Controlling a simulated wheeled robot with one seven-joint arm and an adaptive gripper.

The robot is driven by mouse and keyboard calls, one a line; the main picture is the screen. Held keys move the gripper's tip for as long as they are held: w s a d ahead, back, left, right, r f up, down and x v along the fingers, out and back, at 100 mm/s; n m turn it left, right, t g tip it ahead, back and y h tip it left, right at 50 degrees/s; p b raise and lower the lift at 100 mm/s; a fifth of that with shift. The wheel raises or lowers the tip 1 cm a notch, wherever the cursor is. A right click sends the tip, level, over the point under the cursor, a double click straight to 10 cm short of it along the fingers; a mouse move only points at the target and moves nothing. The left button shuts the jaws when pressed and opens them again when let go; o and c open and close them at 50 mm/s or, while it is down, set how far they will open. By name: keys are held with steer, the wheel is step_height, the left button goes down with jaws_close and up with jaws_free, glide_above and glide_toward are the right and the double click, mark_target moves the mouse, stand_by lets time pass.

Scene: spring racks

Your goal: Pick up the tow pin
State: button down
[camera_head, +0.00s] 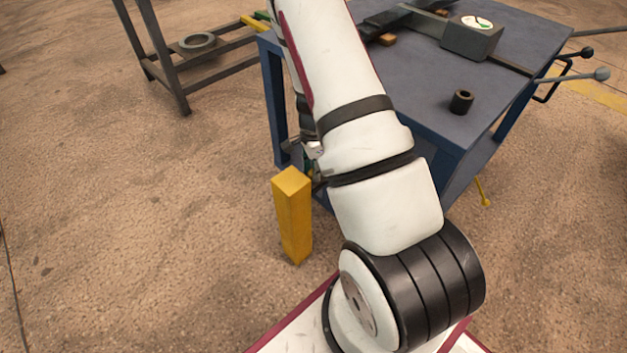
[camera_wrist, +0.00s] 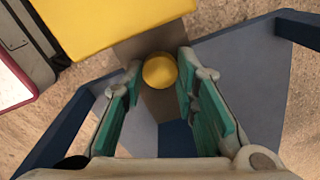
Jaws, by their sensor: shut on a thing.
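The tow pin appears to be the round yellow piece (camera_wrist: 160,71) between my fingertips in the wrist view. I see its round end; the rest of it is hidden or cannot be made out. My gripper (camera_wrist: 160,75) has teal finger pads and is shut on this piece, one finger on each side. In the head view my arm hides most of the gripper and the pin, beside the blue table's (camera_head: 420,75) near left leg.
A square yellow post (camera_head: 293,217) stands left of my arm; it is close to the fingertips in the wrist view (camera_wrist: 110,20). The table top holds a black ring (camera_head: 461,101) and a dark box (camera_head: 471,40). Ball-ended levers (camera_head: 601,74) stick out right. A dark rack (camera_head: 165,75) stands back left.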

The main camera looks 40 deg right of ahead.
steer(key=shift+r, duration=0.15)
step_height(320, 180, up, 18)
steer(key=p, duration=0.7)
steer(key=shift+p, duration=0.35)
steer(key=c, duration=1.8)
jaws_free()
steer(key=shift+c, duration=0.2)
jaws_close()
step_height(320, 180, up, 10)
steer(key=p, duration=0.8)
steer(key=shift+p, duration=0.4)
